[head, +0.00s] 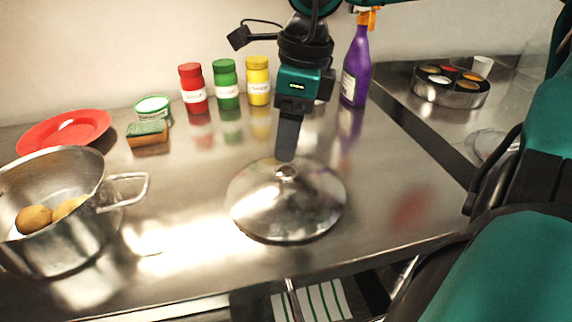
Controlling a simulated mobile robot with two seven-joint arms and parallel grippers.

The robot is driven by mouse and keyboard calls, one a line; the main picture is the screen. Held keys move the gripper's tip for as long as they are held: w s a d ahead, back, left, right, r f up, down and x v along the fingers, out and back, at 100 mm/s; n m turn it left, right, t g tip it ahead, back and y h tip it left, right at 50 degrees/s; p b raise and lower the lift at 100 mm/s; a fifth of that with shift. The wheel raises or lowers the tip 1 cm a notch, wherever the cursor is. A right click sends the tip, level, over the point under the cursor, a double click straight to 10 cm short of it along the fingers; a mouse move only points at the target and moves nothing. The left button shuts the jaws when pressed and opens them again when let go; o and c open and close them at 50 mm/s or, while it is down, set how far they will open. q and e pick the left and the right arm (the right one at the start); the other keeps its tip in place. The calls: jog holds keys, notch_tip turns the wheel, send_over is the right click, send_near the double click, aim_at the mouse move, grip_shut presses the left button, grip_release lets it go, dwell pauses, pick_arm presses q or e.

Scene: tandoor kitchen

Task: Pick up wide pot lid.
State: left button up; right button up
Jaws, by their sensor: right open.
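The wide pot lid (300,208) is a shiny steel dome lying on the steel counter, with a small knob (287,172) on top. My right gripper (287,156) points down from above, with its fingertips right at the knob. The gripper is seen edge-on, so one finger hides the other. The gripper is open; I cannot tell whether the knob is between the fingers. The lid rests flat on the counter. My left gripper is not in view.
A steel pot (75,230) with potatoes stands at left, its handle toward the lid. Behind are a red plate (64,131), a sponge (146,132), a white-green tub (153,109), red, green and yellow jars (225,84) and a purple bottle (356,66). A spice tin (449,94) sits right.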

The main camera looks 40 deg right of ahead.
aim_at(287, 170)
notch_tip(287, 170, down, 6)
jog(key=shift+f, duration=0.25)
grip_shut()
dwell(0.8)
